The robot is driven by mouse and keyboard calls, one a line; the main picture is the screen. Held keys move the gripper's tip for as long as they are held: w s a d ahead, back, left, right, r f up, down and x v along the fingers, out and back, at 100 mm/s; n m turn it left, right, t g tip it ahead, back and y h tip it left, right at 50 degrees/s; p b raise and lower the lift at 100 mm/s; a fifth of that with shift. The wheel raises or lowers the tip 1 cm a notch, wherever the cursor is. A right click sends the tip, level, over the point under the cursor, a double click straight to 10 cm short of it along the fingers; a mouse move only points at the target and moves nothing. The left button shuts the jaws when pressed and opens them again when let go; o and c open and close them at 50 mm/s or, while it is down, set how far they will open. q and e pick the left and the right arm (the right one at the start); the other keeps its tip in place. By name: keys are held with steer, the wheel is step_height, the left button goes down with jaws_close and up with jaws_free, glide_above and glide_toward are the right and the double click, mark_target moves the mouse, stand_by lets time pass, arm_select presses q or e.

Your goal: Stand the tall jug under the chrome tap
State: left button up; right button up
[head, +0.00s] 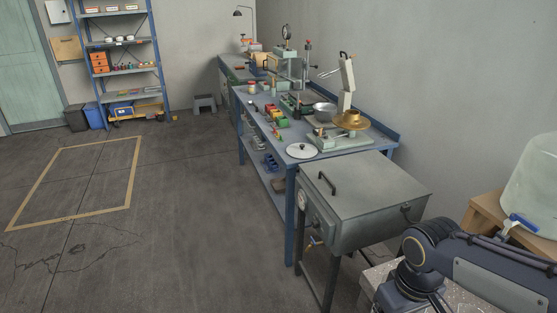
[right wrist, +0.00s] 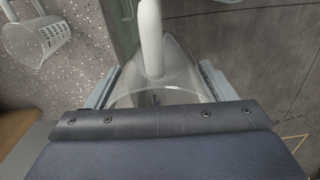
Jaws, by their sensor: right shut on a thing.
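A clear jug (right wrist: 188,78) with a white handle sits between the fingers of my right gripper (right wrist: 158,84) in the right wrist view. The gripper is shut on it, and my wrist hides its near part. A second clear jug (right wrist: 38,40) with dark printed marks is at the upper left of that view, apart from the gripper. In the head view my right arm reaches in at the lower right, and its fingers and the held jug are out of sight. My left gripper is not in view.
A clear tank with a blue tap (head: 521,223) stands on a wooden stand (head: 486,212) at the right. A speckled bench top (right wrist: 85,60) lies left of the held jug. A grey lidded cabinet (head: 365,195) and a cluttered blue workbench (head: 272,148) stand beyond. The floor at left is clear.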

steer(key=w+a+f+m, duration=0.2)
steer(key=w+a+f, duration=0.2)
steer(key=w+f, duration=1)
steer(key=shift+a+f+m, duration=0.15)
steer(key=shift+f+m, duration=0.15)
steer(key=shift+f, duration=0.35)
steer(key=shift+w, duration=0.1)
